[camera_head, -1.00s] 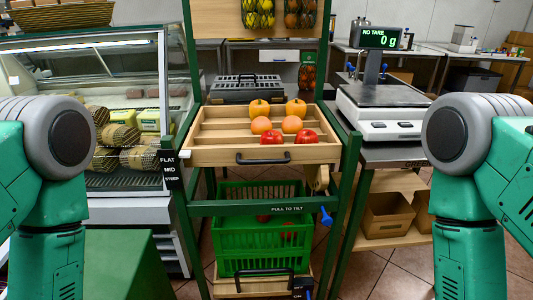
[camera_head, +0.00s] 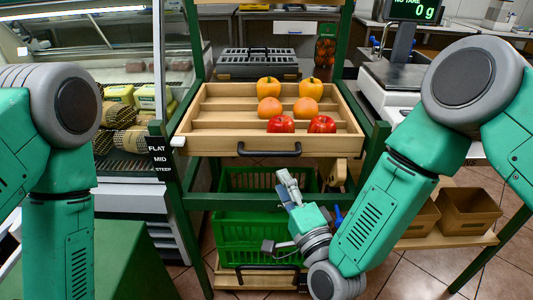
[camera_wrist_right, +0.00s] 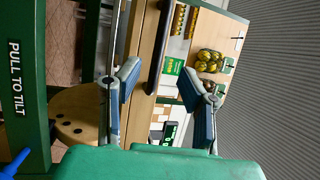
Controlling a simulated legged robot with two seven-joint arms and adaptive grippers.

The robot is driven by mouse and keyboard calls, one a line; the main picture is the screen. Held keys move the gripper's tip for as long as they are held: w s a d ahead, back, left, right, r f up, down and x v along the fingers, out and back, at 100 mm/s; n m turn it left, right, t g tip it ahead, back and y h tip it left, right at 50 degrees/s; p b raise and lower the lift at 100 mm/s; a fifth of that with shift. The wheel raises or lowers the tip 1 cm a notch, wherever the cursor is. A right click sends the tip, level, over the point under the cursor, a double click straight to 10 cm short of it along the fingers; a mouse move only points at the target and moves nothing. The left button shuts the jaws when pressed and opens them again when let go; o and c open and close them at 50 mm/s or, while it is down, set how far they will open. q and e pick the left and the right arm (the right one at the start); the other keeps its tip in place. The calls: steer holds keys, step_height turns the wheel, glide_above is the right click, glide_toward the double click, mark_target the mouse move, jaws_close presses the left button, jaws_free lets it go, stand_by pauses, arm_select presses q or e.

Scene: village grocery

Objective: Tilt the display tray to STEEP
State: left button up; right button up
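The wooden display tray (camera_head: 214,146) sits in a green frame, with a black handle (camera_head: 269,149) on its front. A label strip (camera_head: 158,158) reading FLAT, MID, STEEP is at its left. A white tab (camera_head: 178,141) on the tray's left front corner is near FLAT. My right gripper (camera_head: 287,182) is below the tray's front, apart from the handle. In the right wrist view its fingers are spread and empty (camera_wrist_right: 160,82), with the handle (camera_wrist_right: 160,48) beyond them. A blue knob (camera_head: 337,214) is partly hidden by my right gripper. My left gripper is out of view.
Yellow peppers (camera_head: 268,87), oranges (camera_head: 270,107) and red peppers (camera_head: 281,124) lie in the tray. A green crate (camera_head: 232,240) stands below. A wooden plate with holes (camera_wrist_right: 78,112) is beside my right gripper, near the green PULL TO TILT bar (camera_wrist_right: 18,70).

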mark_target(267, 154)
steer(key=b+x, duration=0.1)
steer(key=x, duration=0.8)
steer(key=shift+w+d+f, duration=0.1)
steer(key=shift+d, duration=0.1)
steer(key=shift+w+a, duration=0.25)
steer(key=shift+w, duration=0.05)
steer(key=shift+c, duration=0.3)
